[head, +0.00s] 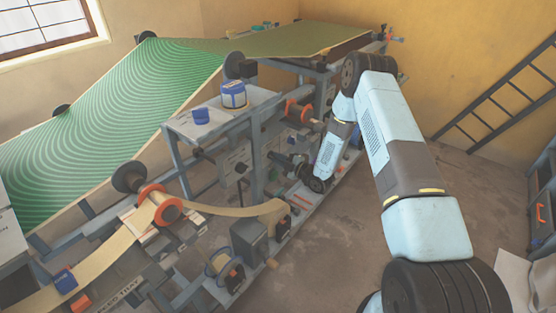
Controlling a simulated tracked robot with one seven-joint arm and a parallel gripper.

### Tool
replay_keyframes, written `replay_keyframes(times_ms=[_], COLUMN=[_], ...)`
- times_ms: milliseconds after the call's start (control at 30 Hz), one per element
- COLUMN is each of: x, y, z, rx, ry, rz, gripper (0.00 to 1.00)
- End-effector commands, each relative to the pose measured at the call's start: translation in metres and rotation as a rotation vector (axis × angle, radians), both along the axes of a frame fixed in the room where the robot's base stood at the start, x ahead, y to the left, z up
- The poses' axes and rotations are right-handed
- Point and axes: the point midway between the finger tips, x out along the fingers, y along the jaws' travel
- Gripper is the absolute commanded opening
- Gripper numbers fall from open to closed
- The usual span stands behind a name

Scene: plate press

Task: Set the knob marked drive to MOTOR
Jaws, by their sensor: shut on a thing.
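My gripper (276,158) is small and dark in the head view, at the end of my arm, which reaches down and left to the front of the press. Its fingertips point left, at the machine's side below the grey shelf. It is shut on a small part there, which looks like the drive knob. The knob is mostly hidden by the jaws, and its marking and setting cannot be read. A pale control panel (237,164) with a dark fitting is just left of the gripper.
An orange-flanged roller (300,110) is above the gripper. A tan web (250,209) and a grey box (248,243) are below. Floor (345,250) at right is clear.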

Motion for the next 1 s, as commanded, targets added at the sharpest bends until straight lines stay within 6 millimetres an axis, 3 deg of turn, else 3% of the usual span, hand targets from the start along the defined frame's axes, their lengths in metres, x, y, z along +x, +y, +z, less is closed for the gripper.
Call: replay_keyframes(times_ms=[467,1000], x=[-0.0019,-0.0021], y=[0.0017,0.0010], z=[-0.0022,-0.0023], rx=[0.053,0.342], ry=[0.075,0.443], rz=[0.003,0.002], gripper=[0.00,0.00])
